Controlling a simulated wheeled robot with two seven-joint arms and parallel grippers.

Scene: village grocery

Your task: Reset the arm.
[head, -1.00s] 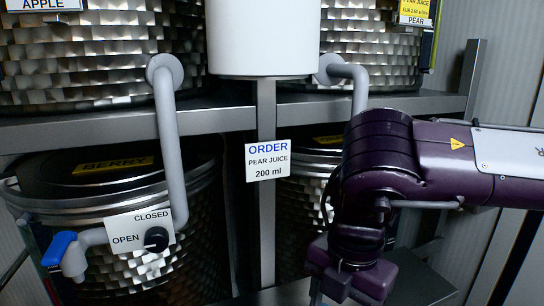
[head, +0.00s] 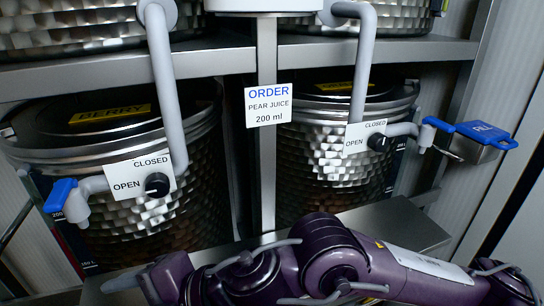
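My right arm (head: 330,262), purple with a pale panel, comes in from the right and lies low across the front of the picture. Its far end reaches the lower left, where grey parts (head: 125,281) show at the bottom edge. I cannot make out the fingertips there, nor whether the gripper is open or shut. No held thing shows. My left arm and gripper are not in view.
Two hammered metal vats, berry (head: 155,215) and one at right (head: 325,170), stand behind the arm under a metal shelf (head: 130,66). Each has a knob and a blue-handled tap. An order card (head: 269,105) reads pear juice, 200 ml. A blue-topped metal piece (head: 485,140) is beside the right tap.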

